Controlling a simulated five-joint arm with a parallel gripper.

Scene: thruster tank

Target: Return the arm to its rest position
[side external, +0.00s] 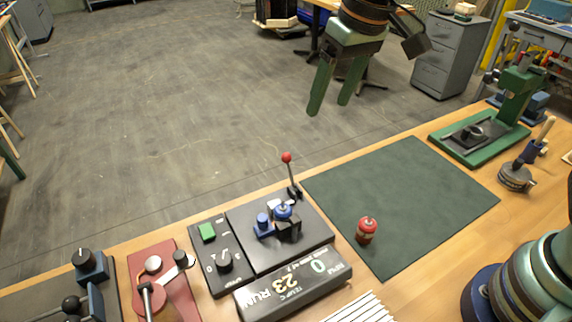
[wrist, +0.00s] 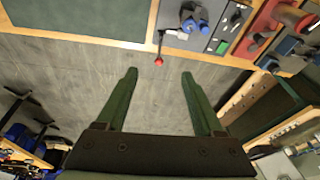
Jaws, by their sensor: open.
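My gripper (side external: 329,92) hangs in the air at the top of the side external view, with its two green fingers apart and nothing between them. It is high and beyond the far edge of the workbench (side external: 405,268). In the wrist view my gripper (wrist: 158,75) also shows open, with bare grey floor between and beyond the fingers. My arm's base sits at the lower right of the side external view; most of the arm is out of frame.
A black control panel (side external: 259,236) with a red-tipped lever (side external: 287,158) stands on the bench. A red canister (side external: 366,230) stands on the green mat (side external: 420,190). A green press (side external: 500,118) stands at the back right. The air around my gripper is clear.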

